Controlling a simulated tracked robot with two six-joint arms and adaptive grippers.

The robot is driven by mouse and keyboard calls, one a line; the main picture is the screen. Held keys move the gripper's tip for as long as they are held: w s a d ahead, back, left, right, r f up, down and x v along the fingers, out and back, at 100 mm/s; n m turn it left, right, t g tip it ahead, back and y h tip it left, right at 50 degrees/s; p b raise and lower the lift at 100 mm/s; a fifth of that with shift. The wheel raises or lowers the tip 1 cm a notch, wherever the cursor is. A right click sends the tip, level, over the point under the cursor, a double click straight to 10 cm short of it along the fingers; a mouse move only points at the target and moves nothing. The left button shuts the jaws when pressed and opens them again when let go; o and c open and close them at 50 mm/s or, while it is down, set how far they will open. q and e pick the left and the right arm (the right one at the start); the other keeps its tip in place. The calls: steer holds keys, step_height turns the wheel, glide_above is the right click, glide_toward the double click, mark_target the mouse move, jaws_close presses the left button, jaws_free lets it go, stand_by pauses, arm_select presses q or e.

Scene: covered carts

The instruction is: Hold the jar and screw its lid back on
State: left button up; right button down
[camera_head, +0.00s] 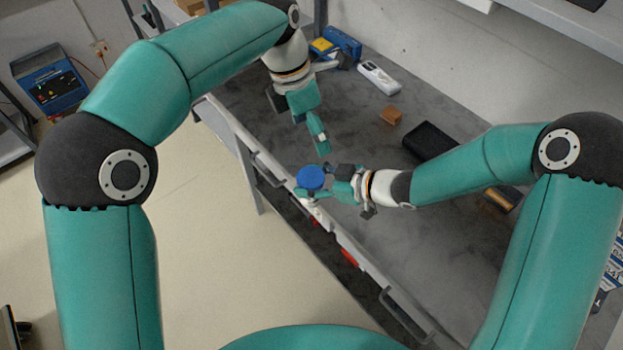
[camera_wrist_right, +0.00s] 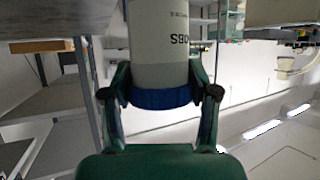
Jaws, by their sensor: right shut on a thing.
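The jar is a pale cylinder with dark lettering, and the right wrist view shows its body (camera_wrist_right: 160,45) upside down. Its blue lid (camera_head: 311,178) sits at the jar's top end and also shows in the right wrist view (camera_wrist_right: 160,98). I cannot tell whether the lid is threaded on. My right gripper (camera_head: 328,184) is shut on the jar from the side, with its fingers on both sides close to the lid. My left gripper (camera_head: 314,133) is apart from the lid, farther back, pointing towards it. Its finger opening is unclear.
The jar is at the front edge of a grey worktop (camera_head: 365,130). A dark box (camera_head: 430,141), a small brown block (camera_head: 391,115), a white handheld device (camera_head: 379,77) and blue items (camera_head: 341,43) lie farther back. Open floor (camera_head: 215,240) lies left of the worktop.

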arm_select(q)
steer(key=s+a+f+m+t+h, duration=0.15)
steer(key=a+f+m, duration=0.3)
steer(key=f, duration=0.65)
steer(key=a+f+m+h, duration=0.2)
steer(key=a+f+m, duration=0.25)
steer(key=f, duration=0.65)
steer(key=s+a+f+m+y, duration=0.1)
steer(key=s+a+f+m, duration=0.1)
steer(key=s+f+m, duration=0.4)
steer(key=s+a+f+m+y, duration=0.1)
steer(key=s+a+f+m, duration=0.2)
steer(key=s, duration=1)
step_height(320, 180, down, 5)
steer(key=m, duration=0.2)
steer(key=shift+s+r+m, duration=0.2)
steer(key=shift+s+m, duration=0.2)
